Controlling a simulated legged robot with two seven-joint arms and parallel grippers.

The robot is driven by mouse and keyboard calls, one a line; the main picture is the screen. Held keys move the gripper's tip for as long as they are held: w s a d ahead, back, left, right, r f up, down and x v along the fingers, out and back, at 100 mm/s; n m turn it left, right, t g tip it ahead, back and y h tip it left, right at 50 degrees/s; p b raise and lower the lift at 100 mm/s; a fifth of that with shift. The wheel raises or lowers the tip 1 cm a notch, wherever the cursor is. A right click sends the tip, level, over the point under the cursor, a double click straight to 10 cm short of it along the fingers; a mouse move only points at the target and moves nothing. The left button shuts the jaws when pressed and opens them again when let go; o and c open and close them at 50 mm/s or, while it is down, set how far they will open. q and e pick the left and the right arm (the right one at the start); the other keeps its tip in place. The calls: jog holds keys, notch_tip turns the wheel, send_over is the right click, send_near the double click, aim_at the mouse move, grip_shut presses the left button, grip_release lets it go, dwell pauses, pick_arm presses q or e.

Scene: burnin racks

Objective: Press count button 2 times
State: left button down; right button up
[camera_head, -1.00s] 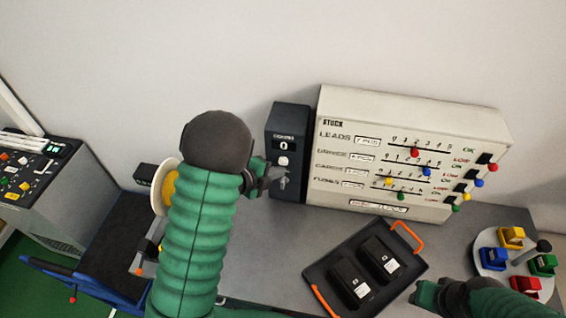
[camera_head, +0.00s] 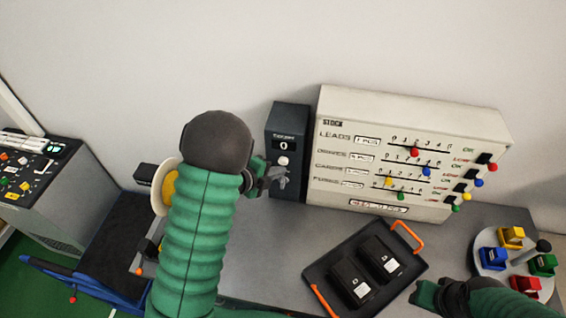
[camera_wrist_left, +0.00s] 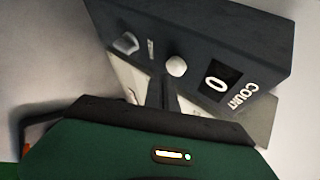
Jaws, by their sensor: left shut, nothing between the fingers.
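The count box is a dark grey upright box (camera_head: 287,172) against the wall, left of the stock panel. Its display (camera_head: 284,145) reads 0, also in the left wrist view (camera_wrist_left: 216,84). The round white count button (camera_head: 284,160) sits below the display; it shows in the left wrist view (camera_wrist_left: 177,66) too. My left gripper (camera_head: 279,178) is in front of the box, just below the button. In the left wrist view its shut, empty fingers (camera_wrist_left: 162,85) point at the box face close beside the button; contact cannot be told. My right gripper (camera_head: 424,296) is at the bottom right; its fingers are unclear.
A stock panel (camera_head: 350,113) with coloured sliders stands right of the box. A black tray (camera_head: 325,268) with orange handles holds two dark devices. A round carousel (camera_head: 487,263) with coloured blocks is at the right. A control console (camera_head: 75,165) is at the left.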

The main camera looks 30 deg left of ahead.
pick_arm(q)
jog(key=shift+w+a, duration=0.1)
jog(key=shift+w, duration=0.25)
jog(key=shift+w+a+r, duration=0.1)
jog(key=shift+w, duration=0.35)
dwell(0.6)
jog(key=shift+s+d, duration=0.2)
jog(key=shift+s, duration=0.7)
jog(key=s, duration=0.2)
jog(key=s+d+b, duration=0.1)
jog(key=s, duration=0.1)
jog(key=shift+s+d, duration=0.15)
jog(key=shift+s, duration=0.25)
